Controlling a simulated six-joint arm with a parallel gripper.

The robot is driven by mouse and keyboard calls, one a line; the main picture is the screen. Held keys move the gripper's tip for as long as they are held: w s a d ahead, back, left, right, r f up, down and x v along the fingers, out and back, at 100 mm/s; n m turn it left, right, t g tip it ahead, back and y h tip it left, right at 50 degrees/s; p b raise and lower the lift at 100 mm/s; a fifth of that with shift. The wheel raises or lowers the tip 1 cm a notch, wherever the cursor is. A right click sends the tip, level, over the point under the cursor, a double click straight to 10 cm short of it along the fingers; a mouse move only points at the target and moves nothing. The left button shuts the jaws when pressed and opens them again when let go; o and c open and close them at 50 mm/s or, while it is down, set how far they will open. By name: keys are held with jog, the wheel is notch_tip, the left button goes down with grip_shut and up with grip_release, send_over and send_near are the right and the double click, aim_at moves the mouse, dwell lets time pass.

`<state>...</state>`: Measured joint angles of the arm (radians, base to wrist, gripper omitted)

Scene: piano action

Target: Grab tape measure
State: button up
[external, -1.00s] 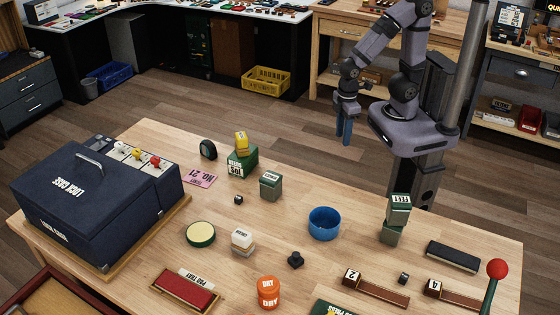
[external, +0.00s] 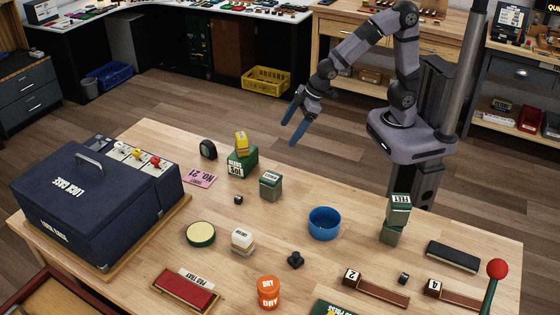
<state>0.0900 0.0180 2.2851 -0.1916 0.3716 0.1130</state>
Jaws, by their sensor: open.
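The tape measure looks to be the small dark green and black rounded object (external: 208,149) standing upright near the back left edge of the table. A green box with a yellow item on top stands just to its right. My gripper (external: 293,131) is open and empty, with its blue fingers spread apart. It hangs in the air beyond the table's back edge, to the right of the tape measure and well apart from it.
A dark lock case (external: 95,200) stands at the left of the table. A green box (external: 241,164), a grey-green box (external: 270,185) and a pink card (external: 201,177) are near the tape measure. A blue bowl (external: 324,222) sits mid-table. Stacked boxes (external: 397,218) stand at right.

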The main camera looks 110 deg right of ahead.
jog(key=w+d+r+t+b, duration=0.2)
jog(key=w+d+t, duration=0.1)
jog(key=w, duration=0.5)
jog(key=w+d+r+t+b, duration=0.1)
jog(key=w+d+t+b, duration=0.15)
jog(key=w, duration=0.45)
jog(key=n+t+y+b, duration=0.2)
jog(key=t+y+b, duration=0.35)
jog(key=b, duration=0.85)
send_over(204, 149)
jog(key=shift+t+h, duration=0.7)
jog(key=shift+h, duration=0.15)
jog(key=f, duration=0.7)
jog(key=shift+s+d+f, duration=0.1)
jog(key=shift+s+d, duration=0.1)
jog(key=shift+s, duration=0.15)
jog(key=shift+f+y+b, duration=0.35)
jog(key=shift+y, duration=0.05)
jog(key=shift+f+b, duration=0.5)
jog(key=shift+f, duration=2.8)
jog(key=shift+w+f, duration=0.2)
jog(key=shift+w, duration=0.1)
jog(key=shift+w+a, duration=0.25)
jog(key=shift+w, duration=0.95)
